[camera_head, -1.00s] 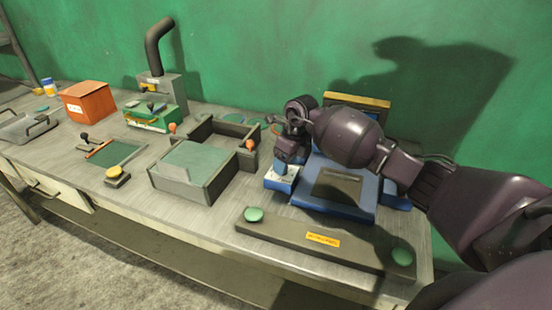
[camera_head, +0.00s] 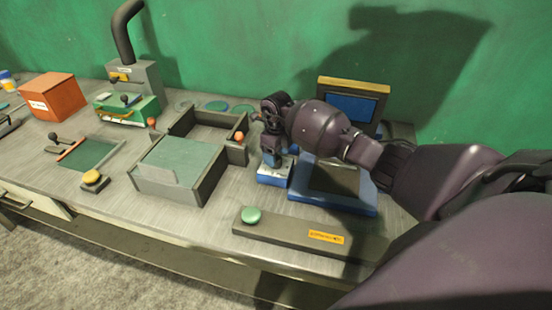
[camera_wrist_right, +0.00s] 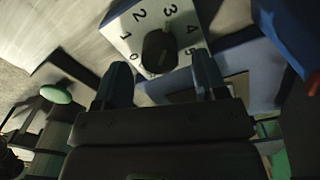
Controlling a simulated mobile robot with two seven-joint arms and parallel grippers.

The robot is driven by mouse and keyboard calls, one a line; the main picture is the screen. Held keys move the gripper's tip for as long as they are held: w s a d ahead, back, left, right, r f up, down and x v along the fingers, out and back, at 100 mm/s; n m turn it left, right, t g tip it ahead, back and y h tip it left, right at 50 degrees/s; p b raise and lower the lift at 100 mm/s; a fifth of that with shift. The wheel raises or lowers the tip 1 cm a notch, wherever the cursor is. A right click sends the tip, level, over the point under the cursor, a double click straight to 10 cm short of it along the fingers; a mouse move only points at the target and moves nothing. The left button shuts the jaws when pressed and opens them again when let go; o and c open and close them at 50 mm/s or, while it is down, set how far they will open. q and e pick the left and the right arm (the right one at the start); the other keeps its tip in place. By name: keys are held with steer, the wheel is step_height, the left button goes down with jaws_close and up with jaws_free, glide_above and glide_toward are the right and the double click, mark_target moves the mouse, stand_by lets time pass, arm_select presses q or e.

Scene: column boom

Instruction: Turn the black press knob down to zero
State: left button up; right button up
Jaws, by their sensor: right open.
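The black press knob (camera_wrist_right: 159,50) shows in the right wrist view on a white dial plate (camera_wrist_right: 190,22) numbered from 0 to 5. Its pointer seems to face near the 3. In the head view the dial box (camera_head: 271,178) sits at the left side of the blue press (camera_head: 335,201), and my gripper hides the knob. My right gripper (camera_head: 271,155) points down just above the dial box. In the right wrist view its two fingers (camera_wrist_right: 162,72) are apart, with the knob between and slightly beyond the tips. I cannot tell whether they touch it. My left gripper is out of view.
A dark bar with a green button (camera_head: 251,215) lies along the front edge. A grey tray (camera_head: 180,165) stands left of the press. A screen with a yellow top (camera_head: 352,100) stands behind it. A green box (camera_head: 128,108) and orange box (camera_head: 53,98) are farther left.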

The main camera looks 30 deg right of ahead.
steer(key=shift+f, duration=1.3)
steer(key=c, duration=0.9)
